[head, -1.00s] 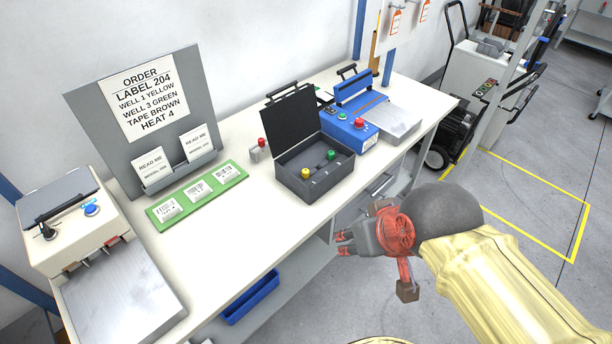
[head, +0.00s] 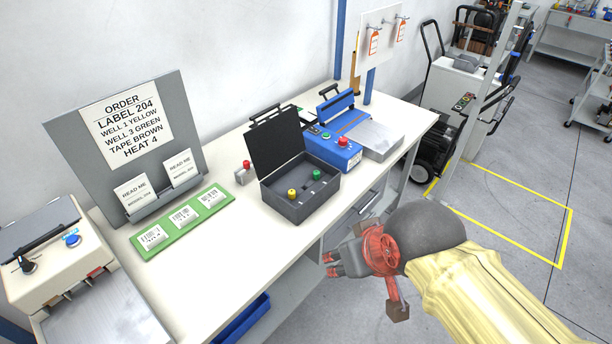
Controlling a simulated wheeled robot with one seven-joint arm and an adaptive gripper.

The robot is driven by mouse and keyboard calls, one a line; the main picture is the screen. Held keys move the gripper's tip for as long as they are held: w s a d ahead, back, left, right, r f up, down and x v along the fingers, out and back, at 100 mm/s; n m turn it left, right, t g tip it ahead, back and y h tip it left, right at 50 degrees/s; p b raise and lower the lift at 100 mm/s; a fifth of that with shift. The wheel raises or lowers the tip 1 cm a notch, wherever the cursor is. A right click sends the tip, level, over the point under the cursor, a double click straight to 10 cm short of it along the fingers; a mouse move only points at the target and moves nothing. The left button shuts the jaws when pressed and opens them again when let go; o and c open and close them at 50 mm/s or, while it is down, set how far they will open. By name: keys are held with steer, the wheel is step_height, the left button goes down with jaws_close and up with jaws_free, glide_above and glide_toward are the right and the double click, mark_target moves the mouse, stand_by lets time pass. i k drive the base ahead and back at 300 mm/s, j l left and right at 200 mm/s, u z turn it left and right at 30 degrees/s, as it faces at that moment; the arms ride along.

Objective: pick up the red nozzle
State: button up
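The red nozzle (head: 246,164) is a small red-topped piece in or on a small grey block (head: 243,176). It stands on the white table, just left of the open dark case. My gripper (head: 328,265) is low at the right, in front of the table's front edge and well apart from the nozzle. Its fingertips point left and look a little apart, with nothing seen between them.
The dark case (head: 299,208), lid up, holds a yellow and a green piece. A blue machine (head: 335,152) with a red button stands behind it. A green tray (head: 150,245) with labels lies left, before a grey order board (head: 60,125). Table (head: 225,262) front is clear.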

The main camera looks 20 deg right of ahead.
mark_target(246, 164)
steer(key=i+j+z, duration=0.15)
steer(key=i+z, duration=0.15)
steer(key=i, duration=0.15)
steer(key=i+j+z, duration=0.3)
steer(key=i, duration=0.15)
